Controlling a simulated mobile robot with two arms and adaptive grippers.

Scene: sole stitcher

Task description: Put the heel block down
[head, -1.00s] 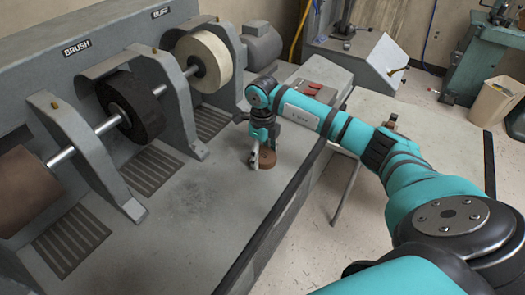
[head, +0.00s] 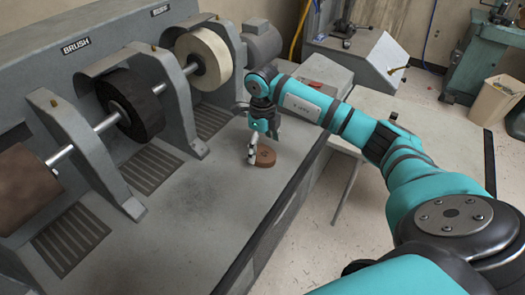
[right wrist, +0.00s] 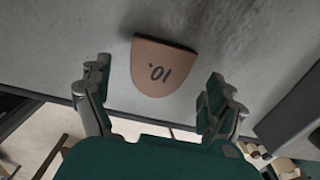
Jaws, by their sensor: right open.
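The heel block (head: 265,157) is a small brown D-shaped piece lying flat on the grey machine bench (head: 215,195). In the right wrist view the heel block (right wrist: 160,66) shows its top face with dark markings like "10". My right gripper (head: 253,152) is open and empty, just above and beside the block in the head view. In the right wrist view the fingers of my right gripper (right wrist: 157,100) are spread wide on either side, with the block between and beyond them, apart from both. My left gripper is not in view.
A row of finishing wheels runs along the left, with a black brush wheel (head: 132,105) and a white buffing wheel (head: 204,59). Slotted grilles (head: 152,170) lie in front of them. The bench's front edge is close to the block. A pale table (head: 425,150) stands to the right.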

